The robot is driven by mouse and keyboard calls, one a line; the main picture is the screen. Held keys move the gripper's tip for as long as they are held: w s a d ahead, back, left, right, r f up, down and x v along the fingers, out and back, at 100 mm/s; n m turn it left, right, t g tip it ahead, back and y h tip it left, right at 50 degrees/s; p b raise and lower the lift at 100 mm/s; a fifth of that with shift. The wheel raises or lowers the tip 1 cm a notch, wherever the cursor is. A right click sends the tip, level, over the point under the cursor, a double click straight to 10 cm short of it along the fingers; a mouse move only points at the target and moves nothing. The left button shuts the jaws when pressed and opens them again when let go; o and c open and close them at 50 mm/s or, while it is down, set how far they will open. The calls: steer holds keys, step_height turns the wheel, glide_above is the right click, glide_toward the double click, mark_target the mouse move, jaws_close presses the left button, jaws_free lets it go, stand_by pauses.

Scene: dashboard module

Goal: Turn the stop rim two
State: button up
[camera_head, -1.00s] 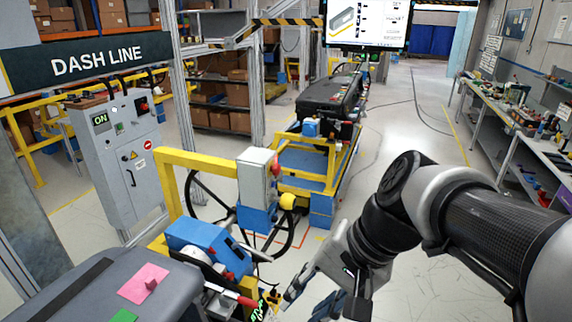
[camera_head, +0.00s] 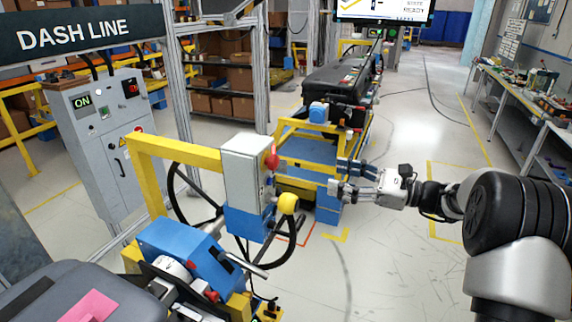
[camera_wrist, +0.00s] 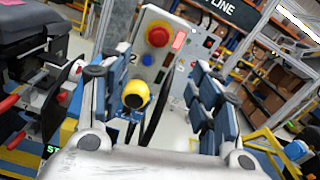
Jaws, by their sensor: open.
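A grey control box (camera_head: 245,172) stands on the yellow frame. It carries a red mushroom button (camera_head: 271,160) on its right side. In the wrist view the red button (camera_wrist: 157,34) sits in a yellow ring on the box face (camera_wrist: 150,62), which is marked 2. A yellow ball knob (camera_head: 288,203) is below the box; it also shows in the wrist view (camera_wrist: 135,95). My gripper (camera_head: 338,177) is open and empty, right of the box and apart from it, its fingers pointing toward it. In the wrist view the button lies between the spread fingers (camera_wrist: 160,65).
A black handwheel (camera_head: 292,240) is behind and below the box. A blue motor-like unit (camera_head: 185,250) and grey dashboard (camera_head: 85,290) are at lower left. A grey cabinet (camera_head: 105,155) stands at left. A blue-yellow cart (camera_head: 310,150) is behind.

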mark_target(278, 164)
steer(key=b+x, duration=0.1)
steer(key=x, duration=1.5)
steer(key=shift+a, duration=0.25)
steer(key=shift+s, duration=0.1)
steer(key=shift+c, duration=0.3)
steer(key=c, duration=1)
